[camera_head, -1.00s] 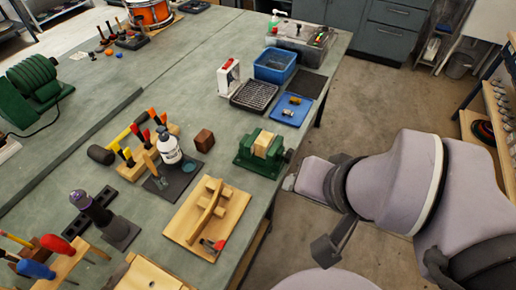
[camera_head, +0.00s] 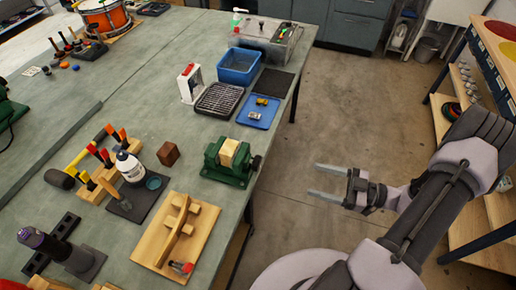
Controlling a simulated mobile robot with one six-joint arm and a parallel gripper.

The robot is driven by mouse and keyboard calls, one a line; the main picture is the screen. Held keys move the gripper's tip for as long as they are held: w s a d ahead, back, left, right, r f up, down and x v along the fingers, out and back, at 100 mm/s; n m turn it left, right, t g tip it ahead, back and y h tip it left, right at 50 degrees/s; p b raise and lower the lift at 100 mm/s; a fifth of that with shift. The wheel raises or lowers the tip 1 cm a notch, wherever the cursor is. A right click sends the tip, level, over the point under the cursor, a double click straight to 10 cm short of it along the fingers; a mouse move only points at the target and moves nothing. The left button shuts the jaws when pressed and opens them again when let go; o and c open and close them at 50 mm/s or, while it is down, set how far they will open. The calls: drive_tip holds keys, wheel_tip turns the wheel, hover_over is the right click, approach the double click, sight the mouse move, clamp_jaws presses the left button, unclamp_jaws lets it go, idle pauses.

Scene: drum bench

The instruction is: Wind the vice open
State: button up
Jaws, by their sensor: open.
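A green vice (camera_head: 232,162) stands at the right edge of the bench. A light wooden block (camera_head: 229,152) sits between its jaws. Its handle (camera_head: 256,162) shows as a dark end at the right side, over the bench edge; its details are too small to tell. My gripper (camera_head: 320,181) is open and empty, out over the floor to the right of the vice, with its two fingers pointing left toward the bench. It is clearly apart from the vice.
The floor (camera_head: 330,110) beside the bench is clear.

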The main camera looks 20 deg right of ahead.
sight(260, 164)
drive_tip(key=shift+m, duration=0.4)
drive_tip(key=b+x, duration=0.4)
drive_tip(key=x, duration=1.2)
drive_tip(key=shift+w+a+f, duration=0.15)
drive_tip(key=shift+w+a, duration=0.05)
drive_tip(key=shift+w, duration=0.05)
drive_tip(key=shift+w+a, duration=0.2)
drive_tip(key=shift+a, duration=0.05)
drive_tip(key=c, duration=1.4)
drive_tip(key=shift+o, duration=0.2)
drive_tip(key=shift+n, duration=0.3)
